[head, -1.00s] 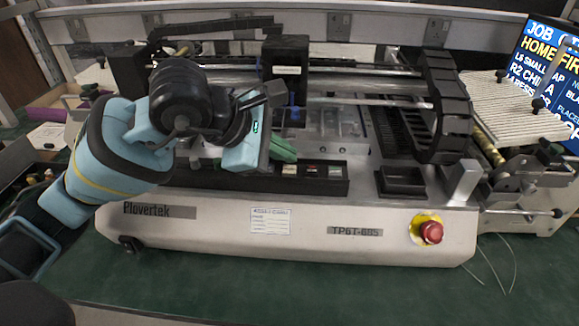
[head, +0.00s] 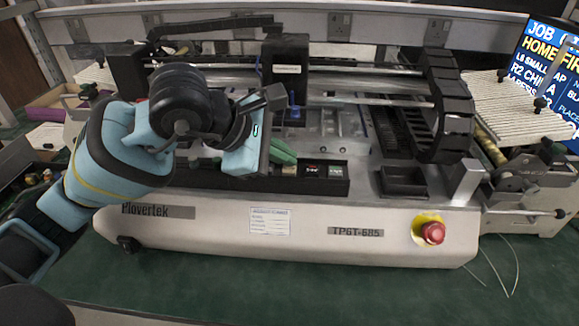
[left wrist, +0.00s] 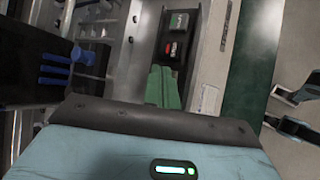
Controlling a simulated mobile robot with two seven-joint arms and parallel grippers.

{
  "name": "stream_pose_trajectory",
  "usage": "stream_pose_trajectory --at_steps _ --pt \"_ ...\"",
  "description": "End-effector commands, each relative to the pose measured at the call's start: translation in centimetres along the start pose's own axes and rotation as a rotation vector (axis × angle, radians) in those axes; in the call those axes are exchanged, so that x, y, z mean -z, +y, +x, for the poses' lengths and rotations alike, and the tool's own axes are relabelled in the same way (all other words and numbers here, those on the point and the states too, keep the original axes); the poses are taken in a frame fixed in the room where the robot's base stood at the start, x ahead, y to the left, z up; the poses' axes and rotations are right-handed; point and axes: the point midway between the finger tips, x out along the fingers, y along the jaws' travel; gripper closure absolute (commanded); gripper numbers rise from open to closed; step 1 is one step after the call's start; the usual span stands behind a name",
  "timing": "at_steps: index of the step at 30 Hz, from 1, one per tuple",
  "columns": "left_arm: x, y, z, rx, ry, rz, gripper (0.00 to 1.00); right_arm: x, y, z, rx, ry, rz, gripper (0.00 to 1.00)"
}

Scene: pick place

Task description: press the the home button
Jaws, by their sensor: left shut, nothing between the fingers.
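The machine (head: 300,225) has a black button strip (head: 345,188) along its front. It holds small buttons: a yellowish one (head: 289,171), a red-and-dark one (head: 311,170) and a grey-green one (head: 336,171). The red button (left wrist: 171,48) and grey-green button (left wrist: 178,22) also show in the left wrist view. Their labels are too small to read, so I cannot tell which is home. My left gripper (head: 290,159) is shut and empty. Its green fingers are just above and behind the yellowish button; contact is unclear. They also show in the left wrist view (left wrist: 162,90), hiding part of the strip.
A red emergency stop (head: 432,232) on a yellow base sits at the machine's front right. A black cable chain (head: 447,110) and dark tray (head: 404,181) stand right of the buttons. A screen (head: 545,60) reads "JOB", "HOME FIR...". The green table in front is clear.

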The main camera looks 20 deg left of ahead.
Motion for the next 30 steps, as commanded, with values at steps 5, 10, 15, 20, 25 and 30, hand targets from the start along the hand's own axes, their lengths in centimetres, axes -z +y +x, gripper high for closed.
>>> stream_pose_trajectory --at_steps 5,10,15,20,25,30 --pt "0.07 -0.06 0.08 0.000 0.000 0.000 1.00 0.04 0.00 0.03 0.000 0.002 0.000 0.41" --pt "0.17 -0.15 0.21 0.000 0.000 0.000 1.00 0.10 0.00 0.08 0.000 0.004 0.001 0.41" --pt "0.26 -0.24 0.34 0.000 0.000 0.000 1.00 0.07 0.00 0.14 0.000 0.004 0.001 0.41" --pt "0.35 -0.33 0.45 0.000 0.001 0.000 1.00 -0.04 0.00 0.22 0.000 0.003 0.001 0.41" --pt "0.44 -0.43 0.58 0.001 0.001 0.000 1.00 -0.17 0.01 0.30 0.001 0.001 0.001 0.41" --pt "0.44 -0.42 0.57 0.001 0.001 0.000 1.00 -0.22 0.01 0.30 0.001 0.000 0.001 0.41"
